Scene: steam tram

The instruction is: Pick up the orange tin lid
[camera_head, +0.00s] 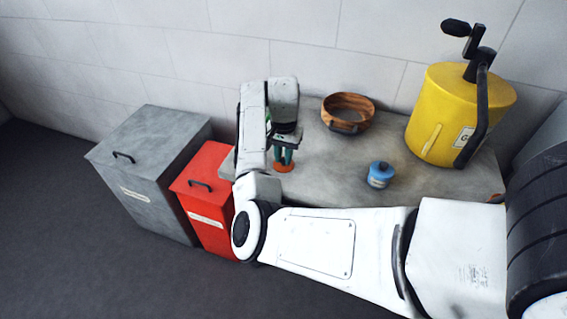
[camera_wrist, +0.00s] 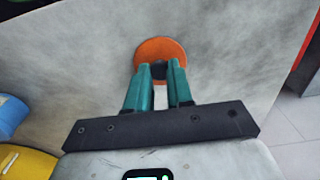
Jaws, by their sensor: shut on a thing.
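The orange tin lid (camera_head: 284,168) is a small round disc with a dark knob, at the left part of the grey tabletop in the head view. In the wrist view the lid (camera_wrist: 160,46) lies beyond the fingertips, against the grey surface. My gripper (camera_head: 284,156) points down at it with green fingers. In the wrist view the gripper (camera_wrist: 160,72) is shut on the lid's dark knob, between the two fingertips. I cannot tell whether the lid touches the table or is slightly above it.
A blue lidded pot (camera_head: 380,175) stands right of the lid. A wooden bowl (camera_head: 348,112) is behind, and a yellow drum with a crank (camera_head: 440,105) stands at the right. A red bin (camera_head: 205,215) and a grey bin (camera_head: 150,170) are left of the grey table (camera_head: 330,180).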

